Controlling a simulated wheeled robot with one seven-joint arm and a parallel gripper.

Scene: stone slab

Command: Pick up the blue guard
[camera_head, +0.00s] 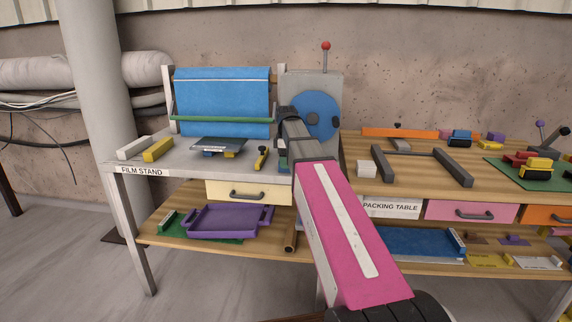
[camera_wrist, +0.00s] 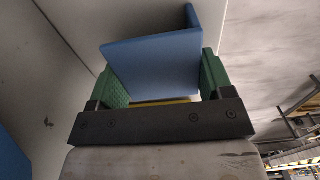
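A blue angled plate, which looks like the blue guard (camera_wrist: 153,61), fills the space between the two green fingers of my gripper (camera_wrist: 164,82) in the wrist view. It has a flat face and a raised flange at its right end. The fingers stand wide apart, one at each side of the plate. I cannot tell whether they press on it. In the head view my pink arm reaches to the grey machine with the round blue disc (camera_head: 320,115). The arm hides my fingertips and most of what is between them.
The film stand (camera_head: 185,172) has a blue film roll (camera_head: 222,95), a dark plate and yellow blocks. The packing table (camera_head: 345,178) on the right holds a grey U-shaped frame (camera_head: 462,168) and small items. A purple tray (camera_head: 225,221) lies on the lower shelf.

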